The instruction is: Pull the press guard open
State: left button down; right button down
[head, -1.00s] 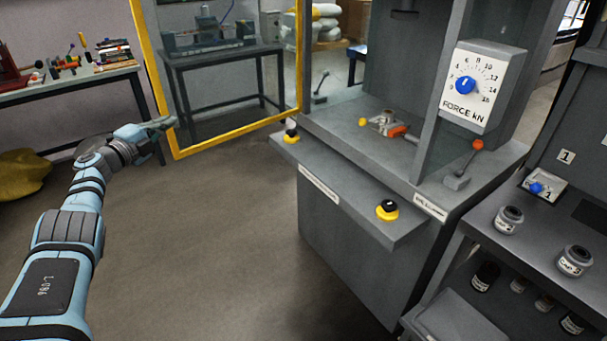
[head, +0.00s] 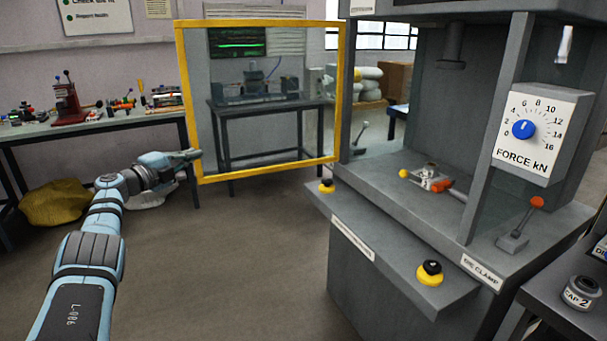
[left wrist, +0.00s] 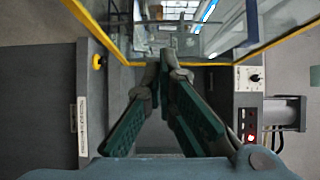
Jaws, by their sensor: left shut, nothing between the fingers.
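The press guard (head: 262,175) is a clear panel in a yellow frame. In the head view it stands swung out to the left of the grey press (head: 390,195), hinged near the press's left post, so the press opening is uncovered. My left gripper (head: 197,154) is shut and empty, its tips at the frame's lower left edge; I cannot tell whether they touch it. The left wrist view shows the closed fingers (left wrist: 168,60) with the yellow frame (left wrist: 285,38) beyond them. My right gripper is not in view.
Yellow-based black buttons (head: 429,272) sit on the press's front ledge. A force dial (head: 523,130) and an orange-knobbed lever (head: 537,203) are at the right. A workbench (head: 95,124) and a yellow sack (head: 57,203) stand at the left. The floor in front is clear.

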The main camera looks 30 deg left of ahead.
pick_arm(q)
notch_tip(320, 180, up, 10)
dwell(0.4)
